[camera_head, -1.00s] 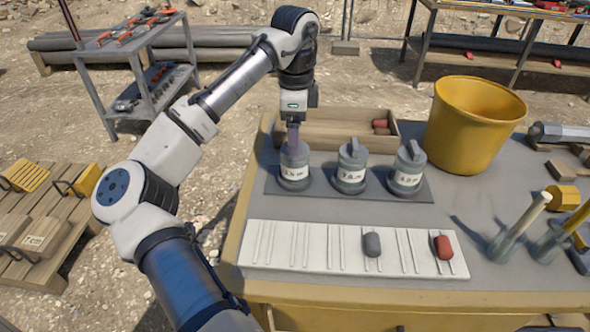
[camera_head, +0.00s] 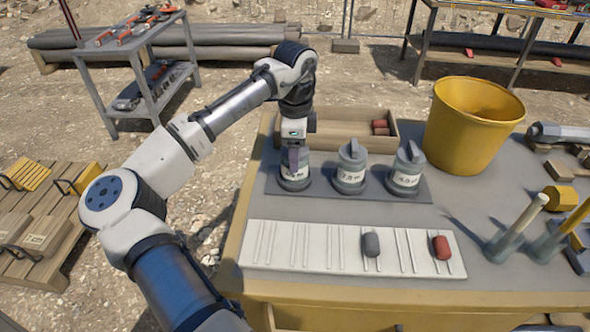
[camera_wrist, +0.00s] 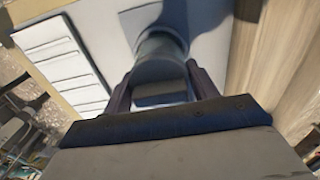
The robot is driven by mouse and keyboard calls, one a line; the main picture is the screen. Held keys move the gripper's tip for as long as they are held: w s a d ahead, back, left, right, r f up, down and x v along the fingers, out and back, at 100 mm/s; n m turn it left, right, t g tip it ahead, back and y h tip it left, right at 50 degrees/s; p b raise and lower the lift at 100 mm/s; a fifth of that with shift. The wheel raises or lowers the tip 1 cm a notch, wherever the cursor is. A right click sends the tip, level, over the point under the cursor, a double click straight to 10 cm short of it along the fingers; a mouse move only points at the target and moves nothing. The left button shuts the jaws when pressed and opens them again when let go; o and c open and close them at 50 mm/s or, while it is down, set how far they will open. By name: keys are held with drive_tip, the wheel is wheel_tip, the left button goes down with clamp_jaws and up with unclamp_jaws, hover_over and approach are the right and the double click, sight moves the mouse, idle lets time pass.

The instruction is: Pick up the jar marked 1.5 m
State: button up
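Three grey-green jars with white labels stand in a row on a dark mat (camera_head: 325,189): a left jar (camera_head: 295,183), a middle jar (camera_head: 351,174) and a right jar (camera_head: 407,178). The labels are too blurred to read surely; the left one is partly hidden by my gripper. My gripper (camera_head: 293,165) points down at the left jar. In the wrist view its dark fingers (camera_wrist: 160,72) stand apart on either side of this jar (camera_wrist: 161,48). I see no clear closing of the fingers on it. The left jar still stands on the mat.
A wooden tray (camera_head: 335,120) with red pieces lies behind the jars. A yellow bucket (camera_head: 470,125) stands at the back right. A white grooved board (camera_head: 330,250) with a grey and a red piece lies in front. Upright handles (camera_head: 520,225) stand at the right.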

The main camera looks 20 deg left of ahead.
drive_tip(key=c, duration=0.9)
drive_tip(key=shift+r, duration=0.1)
